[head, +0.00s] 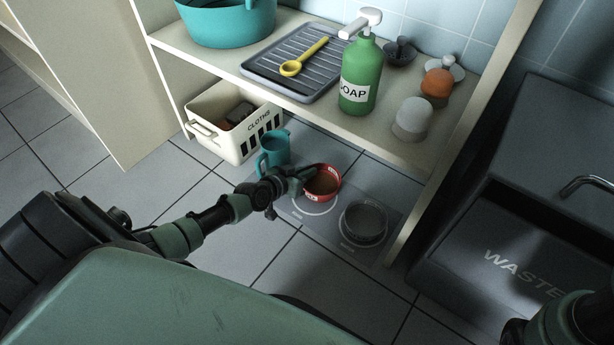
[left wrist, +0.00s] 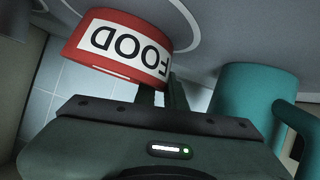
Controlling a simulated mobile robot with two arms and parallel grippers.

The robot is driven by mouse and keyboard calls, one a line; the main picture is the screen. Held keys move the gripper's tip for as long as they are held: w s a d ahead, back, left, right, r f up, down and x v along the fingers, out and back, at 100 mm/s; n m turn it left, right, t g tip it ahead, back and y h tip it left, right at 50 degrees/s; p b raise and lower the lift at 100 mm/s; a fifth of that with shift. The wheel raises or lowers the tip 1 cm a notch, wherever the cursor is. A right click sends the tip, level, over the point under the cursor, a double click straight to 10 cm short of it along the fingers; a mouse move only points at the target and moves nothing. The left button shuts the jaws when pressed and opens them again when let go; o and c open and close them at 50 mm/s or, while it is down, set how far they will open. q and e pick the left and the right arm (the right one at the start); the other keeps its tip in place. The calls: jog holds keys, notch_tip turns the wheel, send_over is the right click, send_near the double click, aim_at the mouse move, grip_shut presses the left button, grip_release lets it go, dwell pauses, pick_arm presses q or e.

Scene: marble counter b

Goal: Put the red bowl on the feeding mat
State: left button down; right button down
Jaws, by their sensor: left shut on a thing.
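The red bowl (head: 324,183), with brown contents, is over the back left part of the grey feeding mat (head: 332,226). In the left wrist view the red bowl (left wrist: 120,45) shows a white FOOD label. My left gripper (head: 307,173) is shut on its rim from the left. The bowl is offset behind the mat's white ring, which shows in front of it. I cannot tell whether it touches the mat. A dark grey bowl (head: 364,222) stands on the mat's right part.
A teal mug (head: 275,150) stands close behind my left gripper, beside a white CLOTHS basket (head: 233,122). The shelf (head: 205,60) overhangs behind, with a green soap bottle (head: 358,80). A dark waste bin (head: 510,230) stands right. Floor in front is clear.

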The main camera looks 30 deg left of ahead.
pick_arm(q)
jog(key=shift+r, duration=0.1)
jog(key=shift+f, duration=0.2)
jog(key=c, duration=1.5)
grip_release()
jog(key=shift+r, duration=0.15)
